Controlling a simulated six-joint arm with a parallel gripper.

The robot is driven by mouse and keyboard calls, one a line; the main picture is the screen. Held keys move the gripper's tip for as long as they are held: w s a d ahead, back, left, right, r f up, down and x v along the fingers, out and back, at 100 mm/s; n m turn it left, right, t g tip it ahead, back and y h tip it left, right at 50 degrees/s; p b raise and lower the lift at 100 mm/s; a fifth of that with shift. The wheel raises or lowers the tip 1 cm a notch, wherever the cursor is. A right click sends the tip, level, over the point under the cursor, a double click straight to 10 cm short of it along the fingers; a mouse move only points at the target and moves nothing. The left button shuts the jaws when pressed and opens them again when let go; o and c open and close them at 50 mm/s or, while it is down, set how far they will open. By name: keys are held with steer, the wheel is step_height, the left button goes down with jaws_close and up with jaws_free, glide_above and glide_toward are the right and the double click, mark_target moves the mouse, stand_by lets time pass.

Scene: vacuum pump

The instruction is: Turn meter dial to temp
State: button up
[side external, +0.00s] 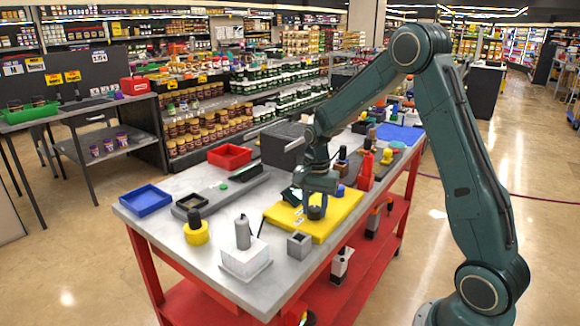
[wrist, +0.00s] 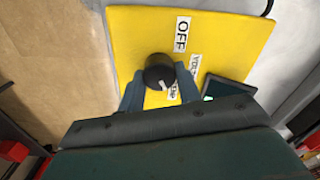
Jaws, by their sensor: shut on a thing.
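The yellow meter panel (side external: 336,222) lies on the table in the side view and fills the middle of the wrist view (wrist: 130,35). The black meter dial (wrist: 160,71) is on the panel, with a white pointer mark on its lower edge, towards the bottom of the picture. An OFF label (wrist: 182,33) is above right of the dial. A second label (wrist: 195,66) is to its right, and a third (wrist: 173,92), partly hidden, is below right. My gripper (wrist: 159,82) is shut on the dial, one finger on each side. In the side view, my gripper (side external: 317,200) is over the panel.
A dark screen (wrist: 228,91) is on the panel's right. A grey cylinder on a white box (side external: 243,255), a small grey block (side external: 299,244) and a red bottle (side external: 366,172) stand near the panel. A blue tray (side external: 146,201) is at the table's left end.

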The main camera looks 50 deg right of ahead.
mark_target(315, 208)
steer(key=o, duration=1)
steer(key=shift+c, duration=0.2)
step_height(315, 208, up, 14)
stand_by(0.4)
steer(key=s+a+r+n+t, duration=0.3)
steer(key=s+a+r+n, duration=0.3)
steer(key=s+a+n, duration=0.35)
steer(key=s+a+f+n+t, duration=0.1)
steer(key=s+a+n, duration=0.1)
steer(key=s, duration=0.4)
steer(key=s+a+n+t, duration=0.1)
steer(key=s+a+n, duration=0.2)
steer(key=s, duration=0.4)
steer(key=shift+a+f+t, duration=0.15)
steer(key=shift+f+t, duration=0.15)
steer(key=shift+f, duration=0.1)
